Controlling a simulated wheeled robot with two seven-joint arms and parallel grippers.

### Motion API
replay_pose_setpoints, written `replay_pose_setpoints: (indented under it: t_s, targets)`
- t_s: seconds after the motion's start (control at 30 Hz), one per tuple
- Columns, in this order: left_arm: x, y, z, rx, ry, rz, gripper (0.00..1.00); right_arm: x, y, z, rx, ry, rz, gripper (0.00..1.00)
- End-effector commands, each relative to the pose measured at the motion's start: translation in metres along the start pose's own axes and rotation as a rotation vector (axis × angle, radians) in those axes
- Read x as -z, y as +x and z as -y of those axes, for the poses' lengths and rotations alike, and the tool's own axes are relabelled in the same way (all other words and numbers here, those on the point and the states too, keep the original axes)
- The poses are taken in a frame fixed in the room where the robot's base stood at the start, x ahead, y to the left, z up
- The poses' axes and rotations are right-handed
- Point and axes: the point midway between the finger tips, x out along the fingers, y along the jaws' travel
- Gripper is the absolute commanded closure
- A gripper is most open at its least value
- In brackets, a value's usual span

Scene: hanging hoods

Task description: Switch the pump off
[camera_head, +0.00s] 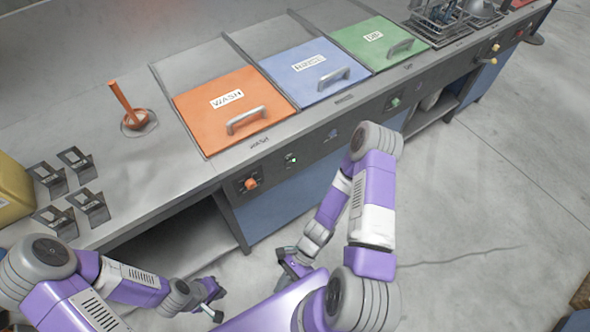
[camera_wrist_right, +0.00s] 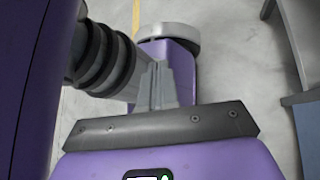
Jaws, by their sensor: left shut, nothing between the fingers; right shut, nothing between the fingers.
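No pump with a readable label shows. On the front panel of the long counter (camera_head: 150,215), an orange knob (camera_head: 250,183) sits below the orange WASH lid. A small dark switch with a pale tip (camera_head: 291,159) is to its right, and a green knob (camera_head: 394,103) is farther along. Which control belongs to the pump I cannot tell. My left gripper (camera_head: 217,304) is shut and empty, low in front of the counter. My right gripper (camera_head: 282,256) is shut and empty, below and apart from the orange knob. The right wrist view shows mostly my own purple and grey parts and floor.
Orange (camera_head: 195,128), blue (camera_head: 300,88) and green (camera_head: 362,55) lids with handles cover the basins. An orange stick (camera_head: 124,102) stands on the counter. Several metal holders and a yellow container (camera_head: 12,190) are at left. A wire rack (camera_head: 440,22) is far right. Floor at right is clear.

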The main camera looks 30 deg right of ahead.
Motion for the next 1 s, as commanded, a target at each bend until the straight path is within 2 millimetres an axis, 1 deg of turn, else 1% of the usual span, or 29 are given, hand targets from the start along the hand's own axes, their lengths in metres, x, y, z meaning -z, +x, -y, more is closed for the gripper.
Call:
replay_pose_setpoints:
  t_s: [0.03,0.07,0.1,0.13,0.17,0.2,0.23,0.27,0.3,0.37,0.4,0.43,0.5,0.53,0.6,0.7,1.0]
  targets:
    - [0.0,0.001,0.0,0.0,0.0,0.0,1.0,-0.012,-0.003,0.007,0.048,0.211,0.162,1.0]
    - [0.0,0.002,0.001,0.0,0.0,0.0,1.0,-0.02,-0.008,0.015,0.077,0.331,0.262,1.0]
    - [0.0,0.002,0.001,0.0,0.0,0.0,1.0,-0.029,-0.017,0.028,0.118,0.483,0.401,1.0]
    - [0.0,0.003,0.001,0.0,0.0,0.0,1.0,-0.034,-0.027,0.039,0.151,0.59,0.511,1.0]
    - [0.0,0.003,0.001,0.0,0.0,0.0,1.0,-0.037,-0.039,0.052,0.188,0.691,0.623,1.0]
    - [0.0,0.004,0.001,0.0,0.0,0.0,1.0,-0.036,-0.058,0.068,0.238,0.815,0.776,1.0]
    - [0.0,0.004,0.002,0.0,0.0,0.0,1.0,-0.033,-0.074,0.08,0.279,0.899,0.89,1.0]
    - [0.0,0.004,0.002,0.0,0.0,0.0,1.0,-0.027,-0.091,0.091,0.32,0.973,1.004,1.0]
    - [0.0,0.005,0.002,0.0,0.0,0.0,1.0,-0.016,-0.115,0.103,0.375,1.057,1.153,1.0]
    - [0.0,0.005,0.002,0.0,0.0,0.0,1.0,0.005,-0.149,0.115,0.456,1.149,1.36,1.0]
    - [0.0,0.006,0.002,0.0,0.0,0.0,1.0,0.021,-0.17,0.119,0.508,1.193,1.484,1.0]
    - [0.0,0.006,0.002,0.0,0.0,0.0,1.0,0.033,-0.185,0.12,0.545,1.215,1.569,1.0]
    - [0.0,0.006,0.002,0.0,0.0,0.0,1.0,0.057,-0.212,0.118,0.619,1.247,1.735,1.0]
    - [0.0,0.006,0.002,0.0,0.0,0.0,1.0,0.066,-0.221,0.117,0.645,1.252,1.791,1.0]
    - [0.0,0.006,0.003,0.0,0.0,0.0,1.0,0.081,-0.237,0.112,0.693,1.256,1.888,1.0]
    - [0.0,0.007,0.003,0.0,0.0,0.0,1.0,0.092,-0.247,0.108,0.727,1.256,1.956,1.0]
    - [0.0,0.007,0.003,0.0,0.0,0.0,1.0,0.093,-0.249,0.108,0.731,1.255,1.964,1.0]
